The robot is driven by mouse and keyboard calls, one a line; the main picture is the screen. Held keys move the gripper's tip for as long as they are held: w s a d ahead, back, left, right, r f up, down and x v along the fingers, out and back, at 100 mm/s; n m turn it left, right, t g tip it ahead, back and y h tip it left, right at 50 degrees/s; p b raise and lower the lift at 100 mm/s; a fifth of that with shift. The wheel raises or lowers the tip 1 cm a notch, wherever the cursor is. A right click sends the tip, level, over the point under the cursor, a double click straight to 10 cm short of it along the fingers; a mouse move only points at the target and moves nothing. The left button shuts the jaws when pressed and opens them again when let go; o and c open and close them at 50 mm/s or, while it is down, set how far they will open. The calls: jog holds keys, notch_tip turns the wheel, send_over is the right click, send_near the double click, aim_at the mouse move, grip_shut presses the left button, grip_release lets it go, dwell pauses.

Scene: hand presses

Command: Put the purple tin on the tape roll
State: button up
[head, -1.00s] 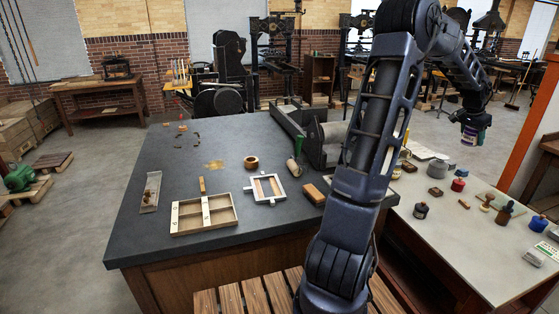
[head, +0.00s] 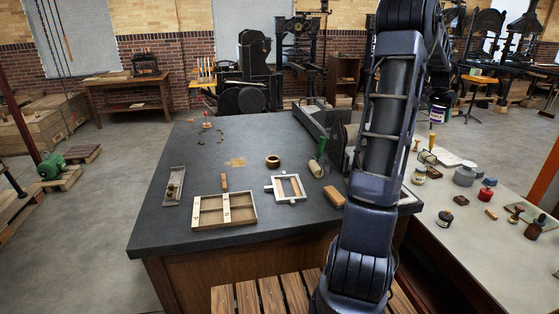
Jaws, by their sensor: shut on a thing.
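The tape roll (head: 273,161), a small brown ring, lies flat on the dark table top (head: 185,228), left of my arm. The purple tin (head: 437,115), with a pale label, hangs in the air right of my arm. My gripper (head: 440,102) is shut on it and partly hidden behind my arm links. The tin is well apart from the tape roll and above the level of the tables.
A white frame (head: 289,187), a wooden compartment tray (head: 224,209) and a green-handled roller (head: 318,166) lie near the tape roll. A press bed stands at the back right. The pale side table (head: 460,235) holds several jars and bottles.

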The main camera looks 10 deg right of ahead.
jog(key=w+a+n+t, duration=0.1)
jog(key=w+a+n, duration=0.2)
jog(key=w+a, duration=1.1)
jog(key=n+t+y, duration=0.2)
jog(key=n+y, duration=0.2)
jog(key=n, duration=0.5)
send_over(273, 158)
jog(key=s, duration=0.2)
jog(key=shift+h, duration=0.3)
jog(key=shift+w+a+f, duration=0.1)
jog(key=shift+a+f, duration=0.05)
jog(key=shift+f, duration=6.1)
jog(key=shift+w+a+f, duration=0.1)
jog(key=shift+f, duration=6.1)
jog(key=shift+f, duration=0.15)
jog(key=o, duration=1.1)
